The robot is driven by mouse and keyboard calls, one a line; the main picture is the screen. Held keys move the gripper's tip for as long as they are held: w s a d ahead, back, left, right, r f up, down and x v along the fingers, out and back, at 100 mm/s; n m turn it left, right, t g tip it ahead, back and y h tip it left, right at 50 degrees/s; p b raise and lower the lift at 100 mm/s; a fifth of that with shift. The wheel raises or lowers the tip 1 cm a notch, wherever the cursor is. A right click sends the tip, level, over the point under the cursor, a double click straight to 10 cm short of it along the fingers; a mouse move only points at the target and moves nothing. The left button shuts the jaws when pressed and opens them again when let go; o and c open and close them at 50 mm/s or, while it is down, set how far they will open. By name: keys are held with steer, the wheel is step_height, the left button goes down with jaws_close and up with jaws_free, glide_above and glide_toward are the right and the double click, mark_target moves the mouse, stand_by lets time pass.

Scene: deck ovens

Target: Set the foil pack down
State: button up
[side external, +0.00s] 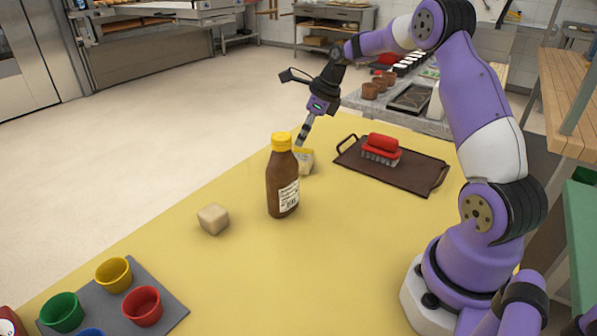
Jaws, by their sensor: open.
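The foil pack (306,161) is a small pale yellow-gold packet on the yellow table, partly hidden behind the brown bottle. My gripper (303,140) is just above the pack, pointing down at a slant, and its jaws are open. The fingertips are near the pack's top edge; I cannot tell whether they touch it. The bottle hides the pack's left part.
The brown bottle (283,185) with a yellow cap stands right in front of the pack. A dark tray (421,170) holding a red brush (382,147) lies to the right. A beige cube (213,219) and coloured cups (142,305) are nearer. The table's front middle is clear.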

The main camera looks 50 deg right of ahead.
steer(key=s+a+r+n+h, duration=0.1)
steer(key=s+a+r+n, duration=0.6)
steer(key=a+r+n, duration=0.65)
steer(key=s+a+f+n, duration=0.2)
steer(key=s+n, duration=0.4)
steer(key=n, duration=0.3)
steer(key=s+a+f+n+t, duration=0.1)
steer(key=s+a+n, duration=0.1)
steer(key=s+n, duration=0.4)
steer(key=n, duration=0.3)
steer(key=shift+s+a+f+h, duration=0.25)
steer(key=shift+a+f+h, duration=0.1)
steer(key=shift+h, duration=0.05)
